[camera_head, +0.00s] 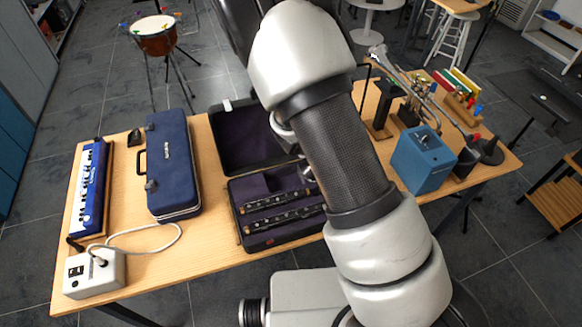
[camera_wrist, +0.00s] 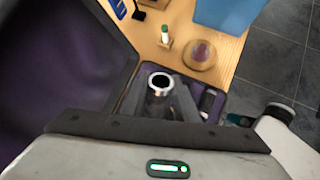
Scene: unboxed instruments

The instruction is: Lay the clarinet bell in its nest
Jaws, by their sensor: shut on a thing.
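The clarinet bell (camera_wrist: 157,95) shows end-on in the wrist view as a dark tube with a bright ring around its opening. My gripper (camera_wrist: 161,103) is shut on it, with a dark finger on either side. The open clarinet case (camera_head: 262,239) lies on the table in the head view, with a purple lining and its lid (camera_head: 240,135) raised at the back. Two black clarinet joints (camera_head: 272,206) with silver keys lie in it. My arm hides my gripper and the case's right part in the head view, and the bell's nest cannot be made out.
A shut blue case (camera_head: 171,165), a blue keyboard (camera_head: 89,190) and a white box with a cable (camera_head: 95,274) are on the left. A blue box (camera_head: 423,160) and several small stands are on the right. The raised lid (camera_wrist: 55,70) fills the wrist view's left.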

